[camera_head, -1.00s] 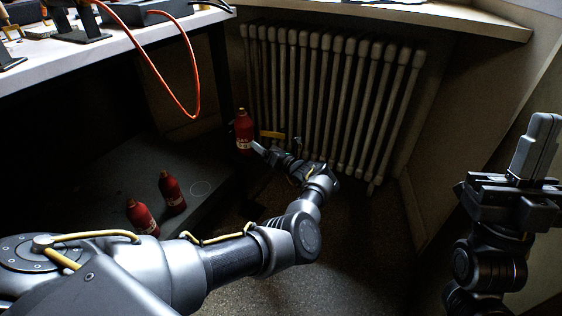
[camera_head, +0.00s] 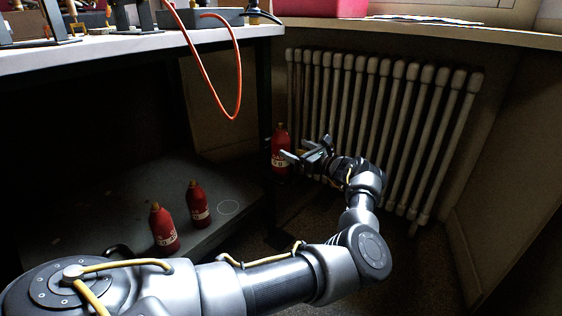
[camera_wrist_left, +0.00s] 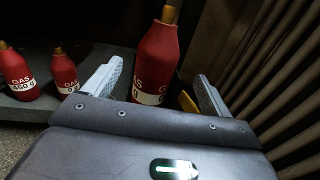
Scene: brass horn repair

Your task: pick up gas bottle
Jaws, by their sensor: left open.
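A red gas bottle (camera_head: 280,152) with a white label and brass top stands upright beside the table leg, near the radiator. In the left wrist view this gas bottle (camera_wrist_left: 155,62) stands between and beyond the two fingertips, its lower part hidden by the gripper body. My left gripper (camera_head: 305,157) is open just right of the bottle in the head view; I cannot tell whether it touches. Two more red gas bottles (camera_head: 164,228) (camera_head: 198,205) stand on the low shelf under the table; they also show in the left wrist view (camera_wrist_left: 17,73) (camera_wrist_left: 65,72). My right gripper is out of view.
A ribbed radiator (camera_head: 385,130) stands close behind and right of my left gripper. The workbench (camera_head: 130,46) with an orange hose (camera_head: 236,80) hanging from it is above left.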

